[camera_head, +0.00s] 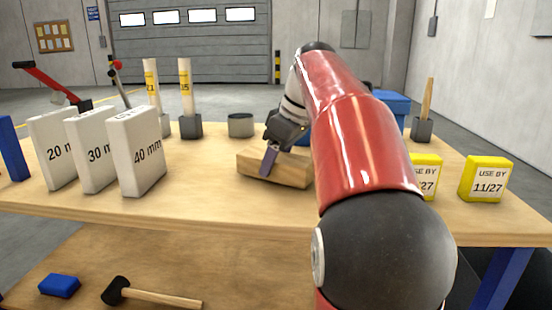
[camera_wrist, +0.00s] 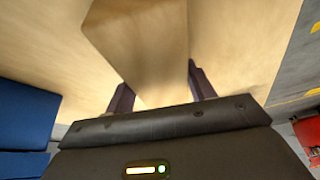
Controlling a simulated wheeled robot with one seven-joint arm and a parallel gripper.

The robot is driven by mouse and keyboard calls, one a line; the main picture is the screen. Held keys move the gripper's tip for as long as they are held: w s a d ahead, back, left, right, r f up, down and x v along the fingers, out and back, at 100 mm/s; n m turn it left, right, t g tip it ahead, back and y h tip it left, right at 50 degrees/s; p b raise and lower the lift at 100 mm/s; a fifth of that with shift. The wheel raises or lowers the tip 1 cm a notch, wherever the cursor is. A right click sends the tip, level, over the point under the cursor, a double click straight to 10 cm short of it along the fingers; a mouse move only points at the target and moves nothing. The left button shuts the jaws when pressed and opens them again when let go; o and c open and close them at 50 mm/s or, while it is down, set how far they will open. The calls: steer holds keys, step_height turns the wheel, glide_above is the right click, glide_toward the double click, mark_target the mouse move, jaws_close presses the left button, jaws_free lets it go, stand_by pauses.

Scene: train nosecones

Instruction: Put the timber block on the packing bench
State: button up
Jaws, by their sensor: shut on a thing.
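The timber block (camera_head: 293,173) is a pale wooden block at the middle of the wooden bench (camera_head: 215,205) in the head view. My gripper (camera_head: 268,160) reaches down to it from behind my red arm, with one dark finger against its near side. In the wrist view the block (camera_wrist: 145,40) lies between the two dark fingers of my gripper (camera_wrist: 158,78), which is shut on it. The block is at or just above the bench top; I cannot tell if they touch. My arm hides what is right of the block.
White boards (camera_head: 142,152) marked in mm stand at left. Two yellow-labelled posts (camera_head: 186,90) and a grey cylinder (camera_head: 240,125) stand behind. Yellow boxes (camera_head: 486,179) are at right, a blue bin (camera_head: 392,107) behind my arm. A mallet (camera_head: 150,296) lies on the lower shelf.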

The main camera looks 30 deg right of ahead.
steer(key=shift+f+b, duration=0.3)
steer(key=shift+f, duration=0.15)
steer(key=o, duration=1.2)
